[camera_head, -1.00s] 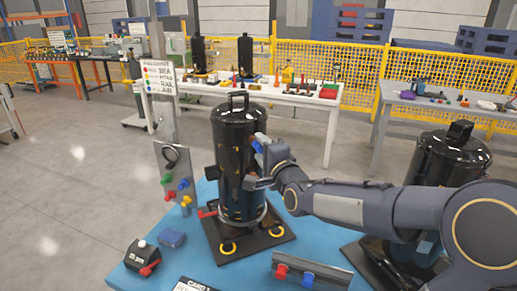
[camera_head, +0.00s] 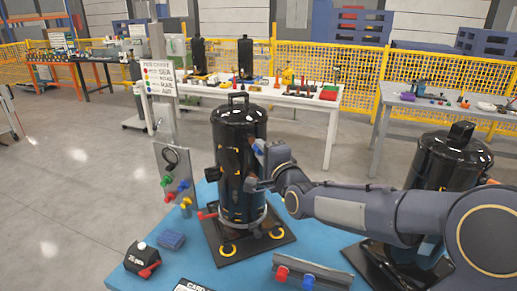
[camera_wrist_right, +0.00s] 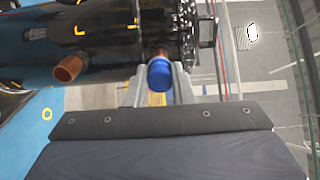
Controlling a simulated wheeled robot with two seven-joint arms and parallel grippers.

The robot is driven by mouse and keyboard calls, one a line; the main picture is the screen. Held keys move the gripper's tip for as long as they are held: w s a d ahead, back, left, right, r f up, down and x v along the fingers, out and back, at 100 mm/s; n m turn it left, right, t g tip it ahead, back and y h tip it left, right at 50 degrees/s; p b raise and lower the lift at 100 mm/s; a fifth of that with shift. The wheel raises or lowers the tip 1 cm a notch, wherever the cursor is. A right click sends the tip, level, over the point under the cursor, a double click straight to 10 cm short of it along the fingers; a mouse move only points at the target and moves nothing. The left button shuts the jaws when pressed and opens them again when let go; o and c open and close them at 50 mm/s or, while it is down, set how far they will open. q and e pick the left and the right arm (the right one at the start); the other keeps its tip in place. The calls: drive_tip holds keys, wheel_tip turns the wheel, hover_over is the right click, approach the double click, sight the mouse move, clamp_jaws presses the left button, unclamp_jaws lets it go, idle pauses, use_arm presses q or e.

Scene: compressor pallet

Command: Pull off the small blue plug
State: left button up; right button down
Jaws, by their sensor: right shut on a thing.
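The small blue plug (camera_wrist_right: 160,76) sits between the two fingers of my right gripper in the right wrist view. My right gripper (camera_wrist_right: 158,88) is shut on it. A copper stub (camera_wrist_right: 158,52) shows directly behind the plug, in line with it; whether they still touch cannot be told. The stub is on the side of the black compressor (camera_head: 238,150), which stands upright on the blue pallet top. In the head view my right gripper (camera_head: 257,168) is at the compressor's right side, and the plug is hard to make out there. My left gripper is not in view.
An open copper stub (camera_wrist_right: 68,68) is beside the plug. A second black compressor (camera_head: 445,165) stands at right, partly behind my arm. A panel with coloured plugs (camera_head: 175,180) is at left; a rack with red and blue plugs (camera_head: 312,272) is in front.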

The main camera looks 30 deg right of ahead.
drive_tip(key=shift+s+a+b, duration=0.15)
drive_tip(key=shift+s+b, duration=0.3)
drive_tip(key=shift+s, duration=1)
drive_tip(key=shift+s+a+b, duration=0.1)
drive_tip(key=shift+s+b, duration=0.3)
drive_tip(key=shift+s, duration=1.05)
